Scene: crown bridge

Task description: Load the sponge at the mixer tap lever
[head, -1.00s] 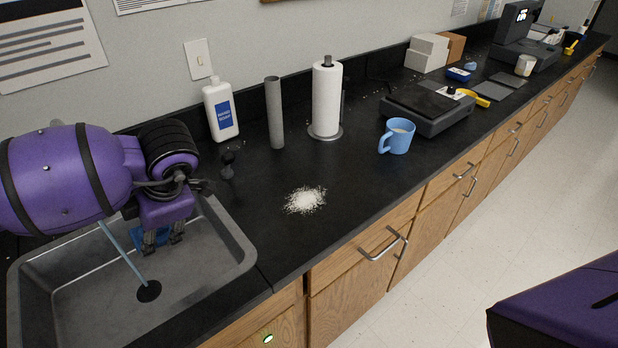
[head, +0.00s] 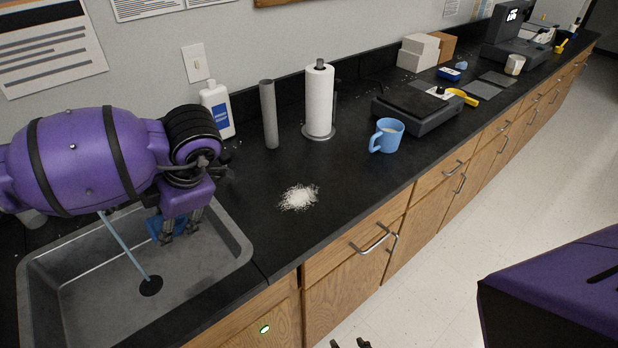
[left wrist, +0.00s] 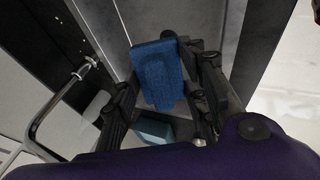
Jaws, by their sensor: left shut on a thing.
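A blue sponge (head: 158,231) is held over the grey sink (head: 238,243) by my left gripper (head: 172,232). In the left wrist view, the sponge (left wrist: 157,75) sits between the fingers of my left gripper (left wrist: 165,92), which is shut on it. A thin pale-blue stream of water (head: 125,246) slants down to the dark drain (head: 150,286), left of the sponge. My left arm hides the tap and its lever in the head view. A chrome curved tube (left wrist: 48,112) shows in the left wrist view; I cannot tell what it belongs to. The tips of my right gripper (head: 350,344) just show at the bottom edge.
A white bottle (head: 218,110) stands behind my left gripper. A grey tube (head: 269,114), a paper towel roll (head: 319,102), a blue mug (head: 388,134) and a scale (head: 420,112) stand along the dark counter. A white heap (head: 298,197) lies right of the sink.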

